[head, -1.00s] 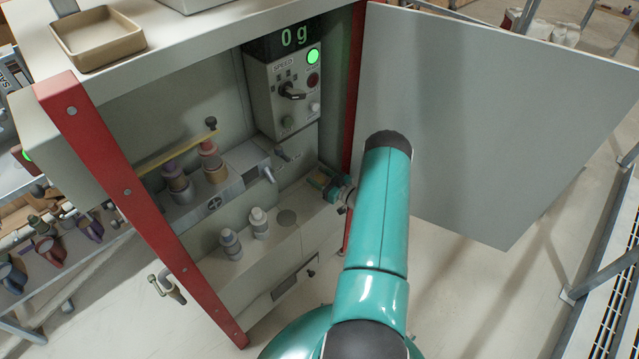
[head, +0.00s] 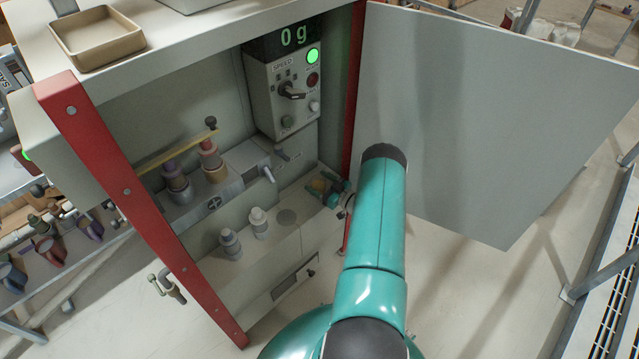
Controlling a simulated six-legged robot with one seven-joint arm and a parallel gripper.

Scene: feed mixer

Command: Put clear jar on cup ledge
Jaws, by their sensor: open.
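My gripper (head: 326,187) is open at the ledge's right end, right of the round mark. A small yellowish patch (head: 320,185) shows between or beside its fingers; I cannot tell what it is. I cannot make out a clear jar for certain; my gripper may hide part of one.
A higher shelf holds purple-topped (head: 175,182) and red-topped (head: 212,162) containers. A control box (head: 287,90) with a dial hangs above. The open door panel (head: 490,120) stands at right; a red post (head: 125,190) bounds the left. A tan tray (head: 97,38) sits on top.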

